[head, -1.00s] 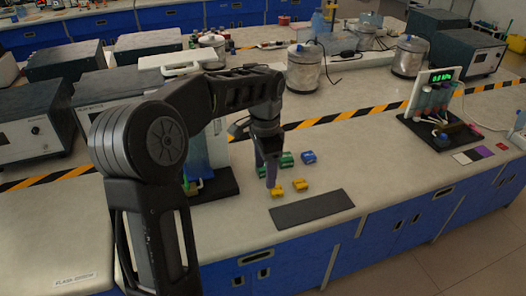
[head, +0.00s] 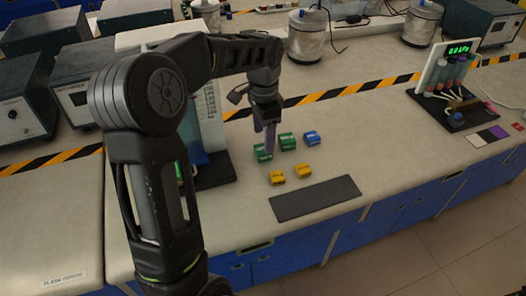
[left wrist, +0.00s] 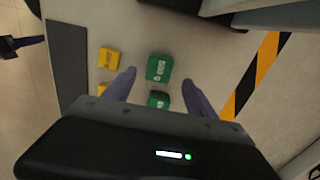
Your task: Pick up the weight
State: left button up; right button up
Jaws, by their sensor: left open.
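Several small block weights lie on the bench. A green weight (head: 263,153) is at the left, with a second green weight (head: 287,141) and a blue weight (head: 312,138) to its right. Two yellow weights (head: 277,177) (head: 303,171) lie in front. My left gripper (head: 269,150) is open and points down over the left green weight, partly hiding it. In the left wrist view the open fingers (left wrist: 159,79) appear on either side of the green weights (left wrist: 159,68) (left wrist: 159,100), with nothing held. Contact cannot be told.
A dark flat mat (head: 315,198) lies in front of the yellow weights near the bench edge. A stand with a dark base (head: 215,172) is close left of the gripper. A device with a green display (head: 458,49) stands at right. The bench between is clear.

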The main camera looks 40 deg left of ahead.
aim_at(263, 148)
pick_arm(q)
jog(key=shift+f, duration=0.2)
notch_tip(263, 148, down, 5)
jog(key=shift+s+f, duration=0.1)
jog(key=shift+s, duration=0.05)
dwell(0.3)
jog(key=shift+c, duration=0.4)
grip_shut()
dwell(0.6)
